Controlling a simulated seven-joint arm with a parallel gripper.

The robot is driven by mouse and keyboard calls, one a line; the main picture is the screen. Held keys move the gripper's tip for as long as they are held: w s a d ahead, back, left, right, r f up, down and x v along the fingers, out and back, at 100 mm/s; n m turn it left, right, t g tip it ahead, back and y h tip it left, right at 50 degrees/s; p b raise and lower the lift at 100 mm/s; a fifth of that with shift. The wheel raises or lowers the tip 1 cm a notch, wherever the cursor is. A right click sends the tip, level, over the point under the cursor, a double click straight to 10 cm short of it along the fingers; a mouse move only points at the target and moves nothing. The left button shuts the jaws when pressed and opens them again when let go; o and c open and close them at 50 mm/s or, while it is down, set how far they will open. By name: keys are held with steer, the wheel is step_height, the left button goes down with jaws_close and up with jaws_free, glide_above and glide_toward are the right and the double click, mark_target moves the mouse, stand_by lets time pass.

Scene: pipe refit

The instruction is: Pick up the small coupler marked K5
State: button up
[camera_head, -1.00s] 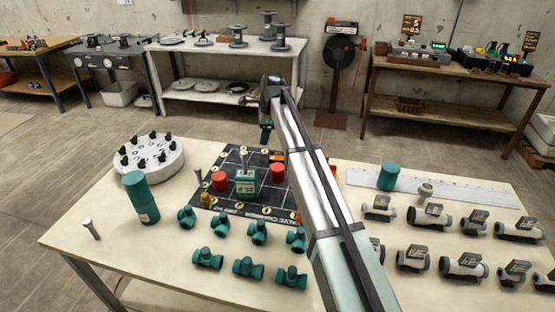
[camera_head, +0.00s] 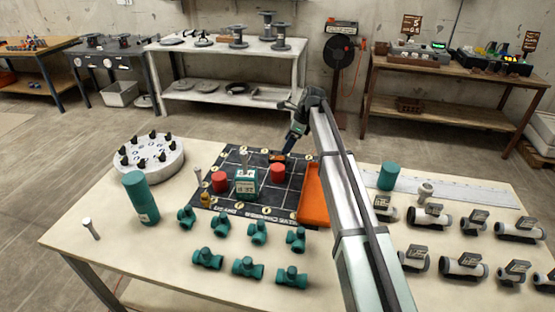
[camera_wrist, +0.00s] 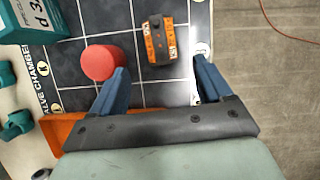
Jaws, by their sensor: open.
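Grey couplers with dark label plates stand in rows at the table's right. Short ones include one in the back row (camera_head: 473,222), one at the front left (camera_head: 413,260) and one at the front right (camera_head: 513,271). The labels are too small to read surely, so I cannot tell which is K5. My arm hides part of the left end of the rows. My gripper (camera_head: 287,153) is open and empty over the far part of the dark grid mat (camera_head: 240,212), well away from the couplers. In the wrist view, its blue fingers (camera_wrist: 161,77) are spread near an orange-and-black block (camera_wrist: 160,40).
Red cylinders (camera_head: 277,172) and a teal-and-white box (camera_head: 246,183) stand on the mat. An orange tray (camera_head: 314,200) lies beside it. Teal fittings (camera_head: 248,267) fill the front.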

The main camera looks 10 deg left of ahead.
mark_target(281, 154)
steer(key=shift+x, duration=3.95)
steer(key=shift+w, duration=0.15)
steer(key=c, duration=1.1)
steer(key=shift+c, duration=0.2)
steer(key=shift+r, duration=0.1)
